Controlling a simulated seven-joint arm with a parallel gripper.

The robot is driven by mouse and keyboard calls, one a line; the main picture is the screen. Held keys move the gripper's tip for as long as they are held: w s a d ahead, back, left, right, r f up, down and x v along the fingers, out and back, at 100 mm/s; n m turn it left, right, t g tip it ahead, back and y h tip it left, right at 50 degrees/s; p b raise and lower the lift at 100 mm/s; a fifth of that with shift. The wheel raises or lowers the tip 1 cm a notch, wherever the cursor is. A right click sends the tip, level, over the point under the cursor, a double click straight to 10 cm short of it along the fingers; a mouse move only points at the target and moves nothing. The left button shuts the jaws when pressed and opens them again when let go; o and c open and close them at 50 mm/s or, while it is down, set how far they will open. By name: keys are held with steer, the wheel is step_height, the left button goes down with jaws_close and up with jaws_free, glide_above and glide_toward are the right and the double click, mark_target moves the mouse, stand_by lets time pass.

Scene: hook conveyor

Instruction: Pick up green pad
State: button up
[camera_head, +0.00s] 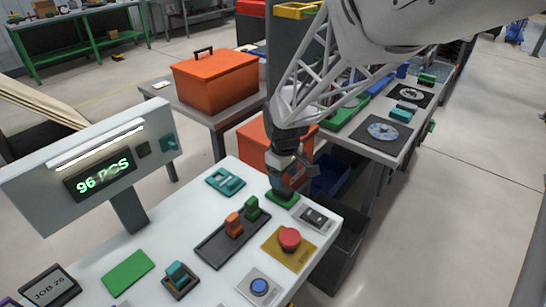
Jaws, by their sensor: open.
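A flat green pad (128,273) lies on the white console top at the lower left, left of a small teal block in a dark holder. A second green piece (283,200) lies near the far right edge of the console, directly under my gripper. My gripper (286,185) points down over this second piece at the end of the white lattice arm. Its jaws are open, though the fingers are small and dark here. I cannot tell whether they touch the green piece, whose middle they partly hide.
Near my gripper are a teal bracket (225,181), a dark tray (233,236) with orange and green handles, a grey rocker switch (316,217) and a red button (290,238) on a yellow plate. A display (101,179) stands at left. An orange toolbox (215,82) sits behind.

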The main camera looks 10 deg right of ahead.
steer(key=shift+s+f, duration=0.1)
steer(key=shift+f, duration=2.55)
steer(key=c, duration=1)
steer(key=shift+r, duration=0.1)
steer(key=shift+r, duration=4.95)
